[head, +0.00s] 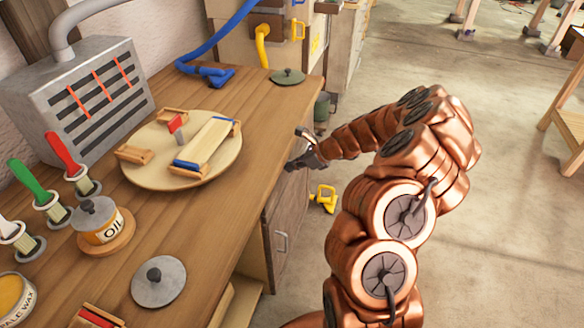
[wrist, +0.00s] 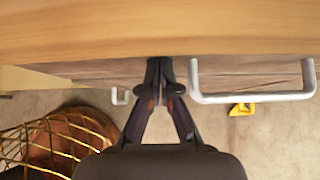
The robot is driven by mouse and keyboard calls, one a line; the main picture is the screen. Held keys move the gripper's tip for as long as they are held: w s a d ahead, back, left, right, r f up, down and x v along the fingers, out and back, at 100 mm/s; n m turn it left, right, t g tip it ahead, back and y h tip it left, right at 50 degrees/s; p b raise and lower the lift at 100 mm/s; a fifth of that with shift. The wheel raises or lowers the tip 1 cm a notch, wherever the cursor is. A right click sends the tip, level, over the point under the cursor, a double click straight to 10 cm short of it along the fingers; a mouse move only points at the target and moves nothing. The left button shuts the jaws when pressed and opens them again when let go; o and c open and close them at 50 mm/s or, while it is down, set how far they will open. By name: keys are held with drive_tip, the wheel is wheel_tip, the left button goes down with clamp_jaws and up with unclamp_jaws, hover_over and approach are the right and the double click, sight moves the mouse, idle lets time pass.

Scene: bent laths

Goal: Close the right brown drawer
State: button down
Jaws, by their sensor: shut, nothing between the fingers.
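A brown wooden front (head: 288,215) with a grey metal handle (head: 282,241) shows below the bench edge in the head view. The wrist view shows a large pale handle (wrist: 252,98) close by on the right and a smaller handle (wrist: 121,96) farther left. My gripper (head: 292,165) is at the bench's right edge, with its fingers closed and empty. In the wrist view my fingertips (wrist: 166,68) are close to the wooden front (wrist: 110,70), just left of the large handle; I cannot tell if they touch. How far the drawer stands out is unclear.
The wooden bench top (head: 215,215) carries a round board (head: 140,175) with wooden pieces, an oil tin (head: 103,222), brushes and a grey lid (head: 158,281). A yellow object (head: 324,198) is beside the bench. The concrete floor (head: 430,75) on the right is largely open.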

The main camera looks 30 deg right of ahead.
drive_tip(key=shift+w+a+r, duration=0.1)
drive_tip(key=shift+w+a, duration=0.05)
drive_tip(key=shift+a, duration=0.2)
drive_tip(key=shift+d, duration=0.15)
